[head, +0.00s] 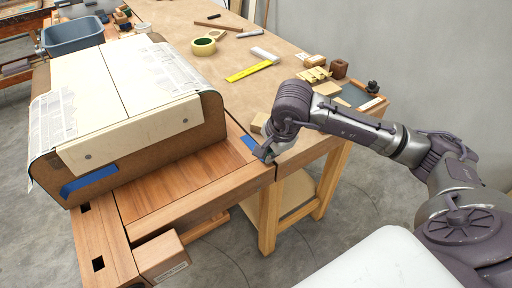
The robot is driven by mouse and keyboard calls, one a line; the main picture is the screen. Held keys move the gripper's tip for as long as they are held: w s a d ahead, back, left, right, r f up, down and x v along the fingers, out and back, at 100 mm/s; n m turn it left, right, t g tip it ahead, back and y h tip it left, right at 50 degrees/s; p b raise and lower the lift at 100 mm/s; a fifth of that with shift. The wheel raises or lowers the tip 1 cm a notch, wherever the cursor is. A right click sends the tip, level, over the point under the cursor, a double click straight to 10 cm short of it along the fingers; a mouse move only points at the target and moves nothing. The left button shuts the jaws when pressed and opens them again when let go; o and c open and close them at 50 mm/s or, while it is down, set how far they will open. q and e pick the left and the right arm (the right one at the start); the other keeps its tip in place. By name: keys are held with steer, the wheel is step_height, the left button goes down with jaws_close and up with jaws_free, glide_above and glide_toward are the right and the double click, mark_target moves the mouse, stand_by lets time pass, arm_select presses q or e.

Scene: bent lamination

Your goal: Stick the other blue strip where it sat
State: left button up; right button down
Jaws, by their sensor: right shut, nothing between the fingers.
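One blue strip (89,180) is stuck on the near brown face of the bent form (150,150), low at its left end. Another blue strip (249,142) shows at the bench's right edge, right beside my right gripper (265,154). My right gripper is shut and empty, pointing down at the bench edge. Its fingertips are small and partly hidden, and I cannot tell whether they touch this strip. My left gripper is out of view.
A pale clamping board (130,135) and newspaper sheets (165,75) cover the form. The wooden bench (190,190) has bare top in front of it.

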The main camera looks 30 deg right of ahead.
steer(key=shift+r, duration=0.15)
steer(key=shift+r+p, duration=1.45)
steer(key=shift+r, duration=1.5)
